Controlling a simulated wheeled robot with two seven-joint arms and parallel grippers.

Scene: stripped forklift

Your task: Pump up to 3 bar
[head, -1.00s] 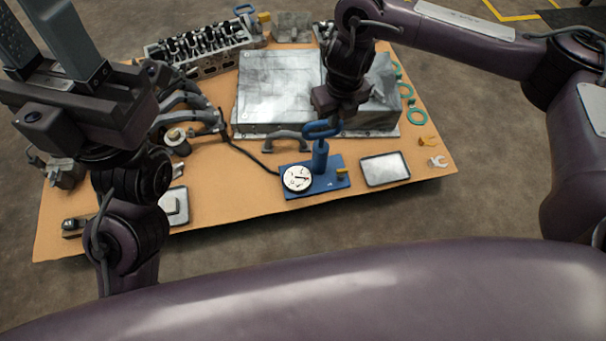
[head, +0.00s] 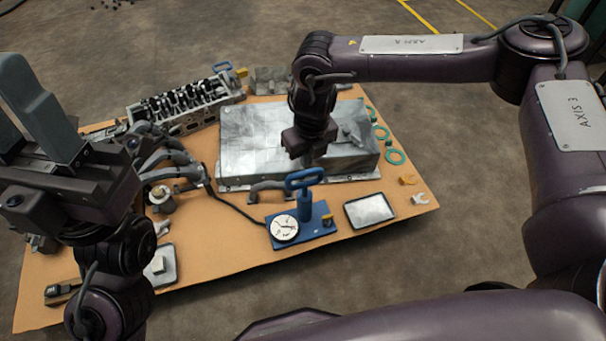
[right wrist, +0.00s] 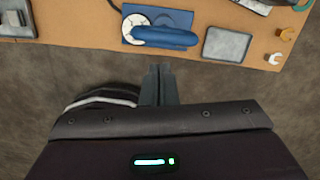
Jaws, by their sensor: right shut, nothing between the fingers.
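The hand pump has a blue base plate (head: 318,236), a blue upright cylinder and a blue loop handle (head: 304,179). The handle stands raised above the cylinder. A round white gauge (head: 285,228) lies on the base; its reading is too small to tell.
A dark hose runs from the pump to the left. A large metal case (head: 250,140) lies behind it, and a shallow tray (head: 370,211) sits to its right. A cylinder head (head: 190,105), green rings (head: 395,157) and a wrench end (head: 420,199) also lie on the table (head: 220,250).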

